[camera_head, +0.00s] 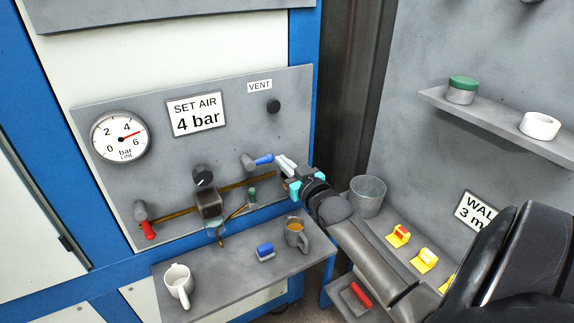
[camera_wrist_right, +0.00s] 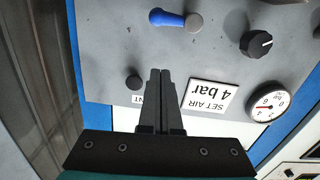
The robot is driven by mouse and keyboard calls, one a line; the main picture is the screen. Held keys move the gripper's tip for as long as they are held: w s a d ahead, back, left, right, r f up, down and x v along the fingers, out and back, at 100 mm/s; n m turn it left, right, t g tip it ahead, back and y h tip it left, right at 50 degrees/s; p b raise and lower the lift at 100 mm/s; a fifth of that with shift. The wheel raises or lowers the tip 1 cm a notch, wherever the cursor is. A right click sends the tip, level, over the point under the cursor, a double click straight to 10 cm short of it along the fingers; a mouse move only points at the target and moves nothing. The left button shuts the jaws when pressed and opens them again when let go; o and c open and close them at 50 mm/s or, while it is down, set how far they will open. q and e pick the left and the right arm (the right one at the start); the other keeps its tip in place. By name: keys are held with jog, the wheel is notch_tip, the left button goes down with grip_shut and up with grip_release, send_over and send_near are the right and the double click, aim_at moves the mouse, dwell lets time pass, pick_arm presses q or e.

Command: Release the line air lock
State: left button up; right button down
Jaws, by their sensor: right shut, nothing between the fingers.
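The line air panel (camera_head: 235,120) carries a blue-handled lever valve (camera_head: 264,159), a black VENT button (camera_head: 273,106) and a round gauge (camera_head: 120,138) whose red needle points between 4 and 6. A black knob (camera_head: 203,175) sits above a dark filter unit (camera_head: 209,204), and a red-handled valve (camera_head: 149,230) is at the pipe's left end. My right gripper (camera_head: 284,163) is shut and empty, its tips close to the blue handle's right end; I cannot tell if they touch. In the wrist view its fingers (camera_wrist_right: 160,75) are beside the VENT button (camera_wrist_right: 133,82). My left gripper is out of view.
A metal bucket (camera_head: 368,195) and yellow items (camera_head: 399,236) are right, by my arm. A wall shelf (camera_head: 485,118) holds a green-lidded tin (camera_head: 461,90).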

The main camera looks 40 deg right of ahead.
jog(key=shift+v, duration=0.75)
jog(key=s+a+f+g+y+b, duration=0.1)
jog(key=s+a+f+g+b, duration=0.3)
jog(key=f, duration=1.1)
jog(key=s+a+f+n+g+y+b, duration=0.1)
jog(key=s+a+f+b, duration=0.35)
jog(key=f, duration=0.95)
jog(key=s+a+f+g+b, duration=0.1)
jog(key=s+f+g+b, duration=0.35)
jog(key=f, duration=1.05)
pick_arm(q)
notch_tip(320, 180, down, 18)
jog(key=b, duration=0.5)
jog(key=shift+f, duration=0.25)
pick_arm(e)
jog(key=s+a+f+n+g, duration=0.1)
jog(key=s+a+f, duration=0.3)
jog(key=s+f, duration=0.4)
jog(key=s+a+f+n+g+y, duration=0.1)
jog(key=s+a+f+g, duration=0.2)
jog(key=s, duration=0.9)
jog(key=s+a+f+n+g+y, duration=0.1)
jog(key=s+a+f+g, duration=0.1)
jog(key=s+a+f, duration=0.4)
jog(key=s+f, duration=0.4)
jog(key=f, duration=0.2)
jog(key=shift+s+a+f, duration=0.3)
jog(key=shift+s, duration=0.1)
